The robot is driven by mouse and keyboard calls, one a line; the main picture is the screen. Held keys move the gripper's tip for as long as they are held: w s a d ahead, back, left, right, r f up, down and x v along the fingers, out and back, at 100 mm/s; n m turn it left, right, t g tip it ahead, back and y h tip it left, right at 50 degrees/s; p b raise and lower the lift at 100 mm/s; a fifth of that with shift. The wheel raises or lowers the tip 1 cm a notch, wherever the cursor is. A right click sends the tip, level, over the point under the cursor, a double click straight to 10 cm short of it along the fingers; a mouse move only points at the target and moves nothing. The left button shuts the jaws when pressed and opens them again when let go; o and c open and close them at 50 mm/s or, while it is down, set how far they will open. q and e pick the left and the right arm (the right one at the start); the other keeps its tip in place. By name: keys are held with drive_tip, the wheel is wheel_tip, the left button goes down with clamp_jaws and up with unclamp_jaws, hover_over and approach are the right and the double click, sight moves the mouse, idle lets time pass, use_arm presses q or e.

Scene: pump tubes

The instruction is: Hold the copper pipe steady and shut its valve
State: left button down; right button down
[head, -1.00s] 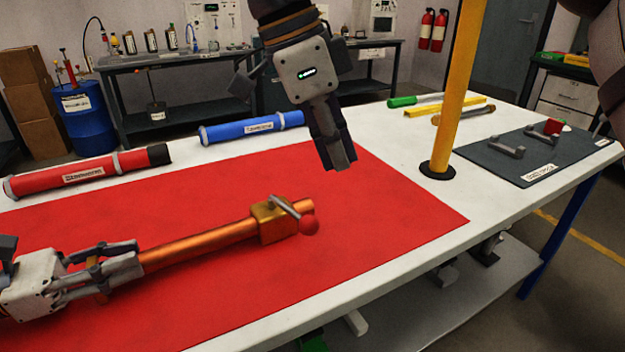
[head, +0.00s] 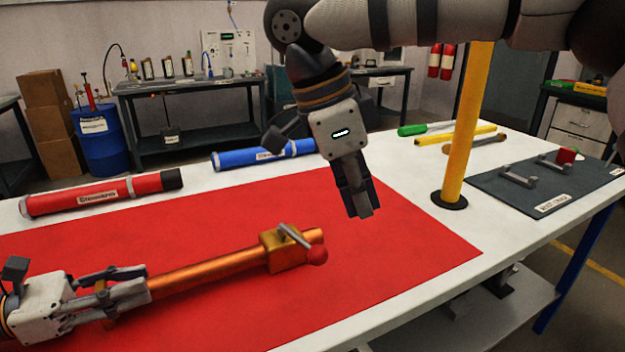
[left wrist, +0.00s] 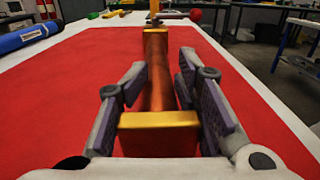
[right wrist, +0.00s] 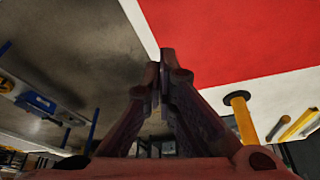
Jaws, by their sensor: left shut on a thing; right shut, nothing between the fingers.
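The copper pipe (head: 215,268) lies on the red mat (head: 400,268) and also shows in the left wrist view (left wrist: 160,95). Its brass valve body (head: 284,256) is at the right end. A grey lever (head: 295,236) lies slantwise across it, and a red ball (head: 318,256) is at the front side of that end. My left gripper (head: 140,287) is shut on the pipe near its left end. My right gripper (head: 362,212) is shut and empty, pointing down above the mat, to the right of the valve and apart from it. The right wrist view shows its fingertips (right wrist: 166,55) together.
A red tube (head: 100,196) and a blue tube (head: 255,156) lie along the back of the white table (head: 410,165). A yellow post (head: 465,130) stands right of the mat. A dark mat (head: 500,196) with grey brackets is at the far right. The mat right of the valve is clear.

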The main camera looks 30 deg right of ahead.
sight(300, 242)
use_arm(q)
drive_tip(key=shift+f, duration=0.2)
use_arm(e)
wheel_tip(300, 242, down, 6)
drive_tip(key=a, duration=0.1)
drive_tip(key=shift+w+a+f, duration=0.15)
drive_tip(key=shift+w+a, duration=0.2)
drive_tip(key=shift+a, duration=0.05)
drive_tip(key=a, duration=0.1)
drive_tip(key=s+a+m, duration=0.1)
drive_tip(key=shift+a, duration=0.3)
drive_tip(key=shift+w, duration=0.1)
